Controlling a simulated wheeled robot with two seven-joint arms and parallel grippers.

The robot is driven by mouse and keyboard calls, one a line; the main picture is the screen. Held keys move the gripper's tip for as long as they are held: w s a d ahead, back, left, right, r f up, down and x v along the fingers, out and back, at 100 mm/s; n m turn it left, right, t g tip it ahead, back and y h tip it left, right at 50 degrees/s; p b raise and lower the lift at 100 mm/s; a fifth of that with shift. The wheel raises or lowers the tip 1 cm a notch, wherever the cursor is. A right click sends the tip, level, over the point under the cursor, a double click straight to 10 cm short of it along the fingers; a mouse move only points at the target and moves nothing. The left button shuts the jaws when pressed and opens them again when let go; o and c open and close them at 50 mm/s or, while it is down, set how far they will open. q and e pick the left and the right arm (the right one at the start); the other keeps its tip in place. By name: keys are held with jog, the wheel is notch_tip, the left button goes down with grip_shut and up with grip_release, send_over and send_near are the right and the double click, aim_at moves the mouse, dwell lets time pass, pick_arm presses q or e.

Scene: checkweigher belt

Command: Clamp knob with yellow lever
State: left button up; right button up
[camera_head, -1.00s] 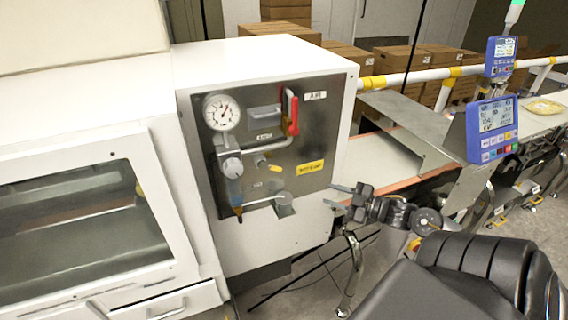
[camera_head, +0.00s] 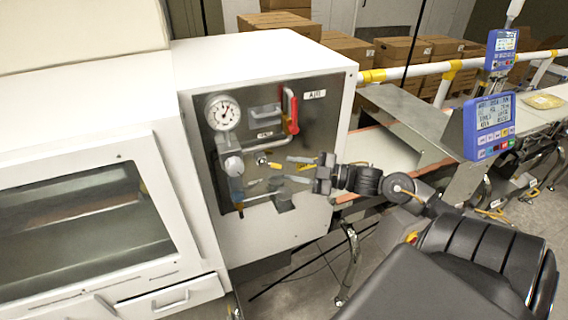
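The small clamp knob (camera_head: 262,159) with its yellow lever (camera_head: 275,165) sits on the metal air panel (camera_head: 262,92) of the white cabinet, right of the grey regulator. The lever points right and slightly down. My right gripper (camera_head: 288,169) is in front of the panel, coming from the right. Its two fingers are apart, one above the other, with tips pointing left just right of the lever. Nothing shows between them. Whether a fingertip touches the lever, I cannot tell. The gripper partly covers the yellow label behind it. My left gripper is not in view.
Above are a pressure gauge (camera_head: 223,114) and a red handle (camera_head: 291,112). The grey regulator (camera_head: 234,165) is close on the left, and a grey cylinder (camera_head: 284,202) is just below the fingers. A conveyor (camera_head: 385,155) and blue displays (camera_head: 490,128) stand right.

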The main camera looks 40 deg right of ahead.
aim_at(279, 166)
jog(key=shift+p+x, duration=0.4)
jog(key=shift+x, duration=1.25)
grip_shut()
